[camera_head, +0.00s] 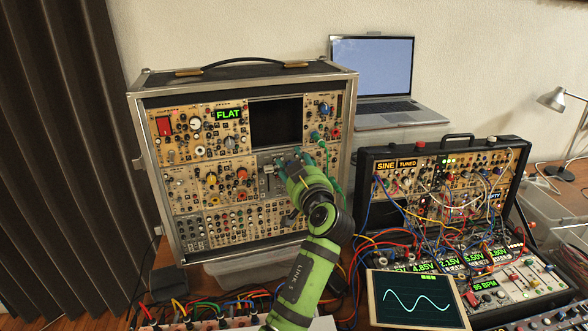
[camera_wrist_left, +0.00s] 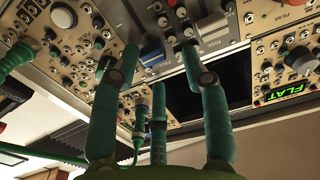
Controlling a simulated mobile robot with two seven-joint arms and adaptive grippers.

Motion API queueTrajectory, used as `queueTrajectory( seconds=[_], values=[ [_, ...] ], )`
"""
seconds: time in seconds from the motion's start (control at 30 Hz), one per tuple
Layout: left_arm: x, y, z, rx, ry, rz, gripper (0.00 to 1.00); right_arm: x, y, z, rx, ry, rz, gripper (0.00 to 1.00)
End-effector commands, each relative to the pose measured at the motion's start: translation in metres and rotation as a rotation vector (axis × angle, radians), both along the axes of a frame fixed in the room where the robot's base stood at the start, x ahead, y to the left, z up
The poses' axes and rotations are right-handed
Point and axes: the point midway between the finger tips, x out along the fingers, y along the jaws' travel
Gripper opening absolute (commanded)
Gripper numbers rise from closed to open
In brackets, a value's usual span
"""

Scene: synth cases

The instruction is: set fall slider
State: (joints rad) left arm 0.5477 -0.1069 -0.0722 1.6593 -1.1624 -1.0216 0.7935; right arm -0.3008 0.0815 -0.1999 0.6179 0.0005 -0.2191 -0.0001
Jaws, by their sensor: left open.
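A grey module with slider-like controls (camera_head: 267,181) sits in the middle of the large upright synth case (camera_head: 143,137). In the left wrist view, grey panels (camera_wrist_left: 212,33) show upside down near the fingertips. My left gripper (camera_head: 298,158) is in front of the case, just right of the grey module, and covers part of the panel. I cannot tell whether a fingertip touches the panel. My right gripper is out of view.
A dark opening (camera_head: 276,122) lies above the gripper. A green FLAT display (camera_head: 228,114) is at its left. A second synth case (camera_head: 445,143) with many patch cables stands at the right, behind a waveform screen (camera_head: 417,300). A laptop (camera_head: 372,68) stands behind.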

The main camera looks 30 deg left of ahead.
Motion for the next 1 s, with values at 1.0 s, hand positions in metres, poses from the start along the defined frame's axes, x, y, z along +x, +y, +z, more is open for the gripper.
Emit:
queueTrajectory(
  seconds=[1.0],
  values=[
    [0.000, -0.001, 0.088, 0.001, -0.001, -0.001, 0.45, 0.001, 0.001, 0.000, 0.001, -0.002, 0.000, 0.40]
  ],
)
